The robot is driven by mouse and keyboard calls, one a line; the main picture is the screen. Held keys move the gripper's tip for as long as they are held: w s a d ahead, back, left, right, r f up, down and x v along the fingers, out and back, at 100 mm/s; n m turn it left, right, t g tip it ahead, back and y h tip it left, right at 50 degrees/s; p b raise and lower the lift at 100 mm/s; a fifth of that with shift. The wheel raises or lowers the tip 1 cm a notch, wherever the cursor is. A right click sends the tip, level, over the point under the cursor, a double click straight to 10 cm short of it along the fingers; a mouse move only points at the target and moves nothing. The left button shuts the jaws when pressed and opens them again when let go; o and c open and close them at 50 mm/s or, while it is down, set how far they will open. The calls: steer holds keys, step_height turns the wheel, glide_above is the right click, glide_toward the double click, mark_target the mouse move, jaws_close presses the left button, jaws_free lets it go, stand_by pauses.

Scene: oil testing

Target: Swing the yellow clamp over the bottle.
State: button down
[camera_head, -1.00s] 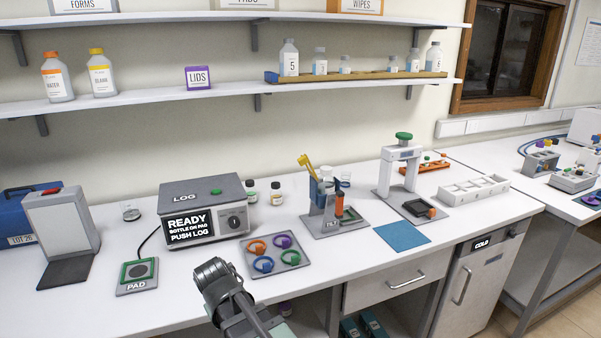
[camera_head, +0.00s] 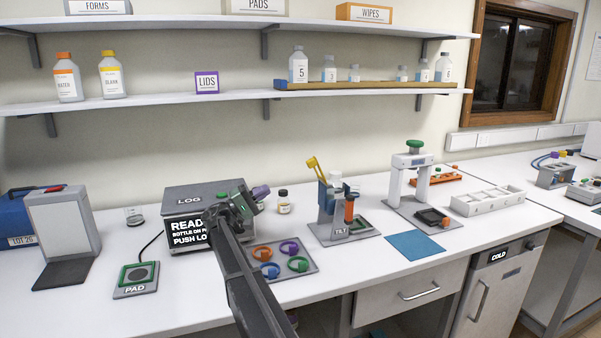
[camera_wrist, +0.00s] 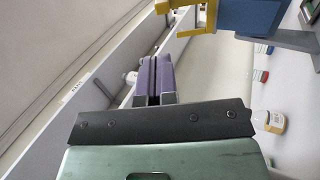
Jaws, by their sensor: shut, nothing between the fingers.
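The yellow clamp (camera_head: 316,168) is a raised lever on the stand marked TILT (camera_head: 345,232). It slants up to the left from the blue block (camera_head: 326,197). In the wrist view the fingers (camera_wrist: 155,78) are together and empty. The yellow clamp (camera_wrist: 190,16) and blue block (camera_wrist: 250,16) lie beyond them, apart from the tips.
A small dark-capped bottle (camera_head: 283,203) stands between my gripper and the stand. The LOG machine (camera_head: 180,197) is behind my arm, and a tray of coloured rings (camera_head: 307,252) is below it. A blue mat (camera_head: 414,245) and a white press (camera_head: 397,185) are to the right.

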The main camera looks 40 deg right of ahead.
mark_target(308, 165)
steer(key=shift+p+x, duration=2.95)
steer(key=shift+x, duration=4.05)
